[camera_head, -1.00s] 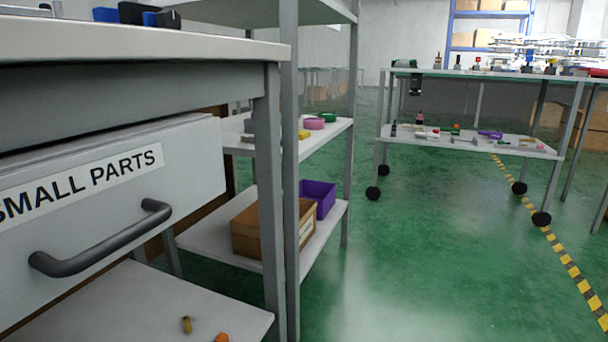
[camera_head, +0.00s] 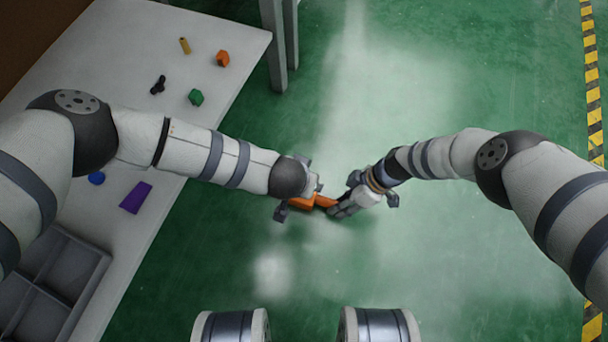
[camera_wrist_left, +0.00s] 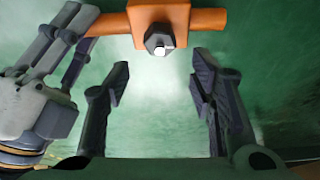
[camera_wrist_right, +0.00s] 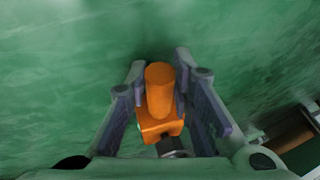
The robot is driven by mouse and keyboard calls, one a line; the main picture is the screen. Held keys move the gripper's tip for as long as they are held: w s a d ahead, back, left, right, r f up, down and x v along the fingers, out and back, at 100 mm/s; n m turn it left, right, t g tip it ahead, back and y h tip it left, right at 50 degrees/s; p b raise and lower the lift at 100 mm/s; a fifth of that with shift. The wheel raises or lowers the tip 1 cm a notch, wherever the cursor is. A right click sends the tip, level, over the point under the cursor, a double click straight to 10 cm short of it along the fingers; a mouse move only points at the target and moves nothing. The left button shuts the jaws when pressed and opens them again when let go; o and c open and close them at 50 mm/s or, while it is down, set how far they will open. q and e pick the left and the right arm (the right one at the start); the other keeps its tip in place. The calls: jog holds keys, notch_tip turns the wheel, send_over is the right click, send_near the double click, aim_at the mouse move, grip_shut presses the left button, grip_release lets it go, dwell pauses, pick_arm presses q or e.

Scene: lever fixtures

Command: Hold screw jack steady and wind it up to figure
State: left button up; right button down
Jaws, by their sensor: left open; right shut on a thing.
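The screw jack is an orange block with an orange bar through it (camera_head: 323,201) and a dark hex screw head. In the left wrist view the block (camera_wrist_left: 160,14) and hex head (camera_wrist_left: 158,42) are just beyond my fingertips. My left gripper (camera_wrist_left: 160,78) is open, a finger on either side of the hex head's line, apart from it. My right gripper (camera_wrist_right: 160,75) is shut on one round end of the orange bar (camera_wrist_right: 160,92). The right fingers also show in the left wrist view (camera_wrist_left: 62,55). The jack is held above the green floor. No figure is legible.
At left a grey bench top (camera_head: 215,75) holds a brass cylinder (camera_head: 185,45), an orange block (camera_head: 222,58), a green block (camera_head: 196,97), a black part (camera_head: 158,85) and a purple block (camera_head: 135,197). A divided grey tray (camera_head: 50,285) lies nearer. Floor at right is clear.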

aim_at(324, 201)
pick_arm(q)
jog(key=shift+c, duration=0.6)
jog(key=shift+w+a+f+m+g+y, duration=0.2)
jog(key=shift+a+f+m+g+y, duration=0.1)
jog(key=shift+a+f+g+y, duration=0.3)
jog(key=shift+d+r+g, duration=0.1)
jog(key=shift+d+g, duration=0.05)
jog(key=shift+g, duration=0.35)
jog(key=shift+s+d+r+m+g, duration=0.15)
jog(key=shift+d+m+g, duration=0.25)
jog(key=shift+g, duration=0.3)
jog(key=shift+f, duration=0.2)
notch_tip(324, 201, down, 4)
jog(key=shift+d, duration=0.1)
jog(key=shift+f, duration=0.25)
jog(key=shift+o, duration=0.5)
jog(key=shift+s, duration=0.1)
